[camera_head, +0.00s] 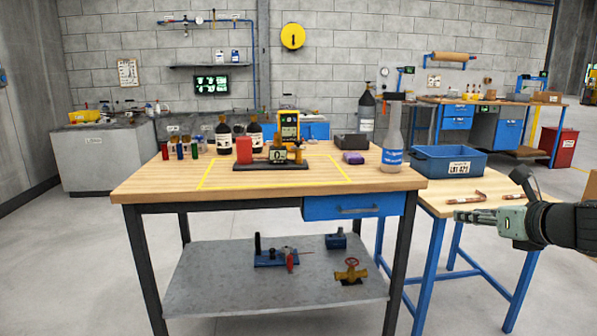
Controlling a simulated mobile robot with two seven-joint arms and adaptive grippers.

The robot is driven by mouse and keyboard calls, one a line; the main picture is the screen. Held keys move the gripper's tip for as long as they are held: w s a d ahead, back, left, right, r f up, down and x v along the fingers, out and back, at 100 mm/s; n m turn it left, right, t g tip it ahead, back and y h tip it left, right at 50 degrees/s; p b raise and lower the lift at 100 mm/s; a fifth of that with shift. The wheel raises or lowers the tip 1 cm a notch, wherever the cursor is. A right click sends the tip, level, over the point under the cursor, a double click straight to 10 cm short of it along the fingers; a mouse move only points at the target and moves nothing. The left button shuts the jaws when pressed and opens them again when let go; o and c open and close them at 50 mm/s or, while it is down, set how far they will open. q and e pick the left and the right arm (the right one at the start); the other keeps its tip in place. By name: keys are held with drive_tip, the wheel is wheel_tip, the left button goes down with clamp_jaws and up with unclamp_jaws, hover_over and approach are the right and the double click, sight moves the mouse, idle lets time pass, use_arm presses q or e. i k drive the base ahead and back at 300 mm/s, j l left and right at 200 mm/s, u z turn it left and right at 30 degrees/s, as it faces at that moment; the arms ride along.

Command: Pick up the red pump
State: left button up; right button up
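A red block-like object (244,150) stands at the left end of a black base (262,165) on the wooden workbench (150,185). A yellow device with a small screen (289,126) stands beside it. On the lower shelf, a blue pump-like fixture (268,259) carries a red part (290,260). I cannot tell for certain which of these is the red pump. My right gripper (465,215) reaches in from the right edge, over the lower side table and well apart from both red objects. Its finger opening is unclear from this side. My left gripper is out of view.
A clear bottle (392,140) stands at the bench's right end, near a blue bin (448,161) on the side table. Dark bottles (223,135) stand behind the red object. A yellow outline (211,174) marks the bench top, whose front strip is clear.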

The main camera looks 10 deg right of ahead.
sight(277, 159)
drive_tip(key=i+j, duration=0.85)
drive_tip(key=j, duration=0.2)
drive_tip(key=i+j+z, duration=0.1)
drive_tip(key=i+j, duration=0.75)
drive_tip(key=j, duration=0.25)
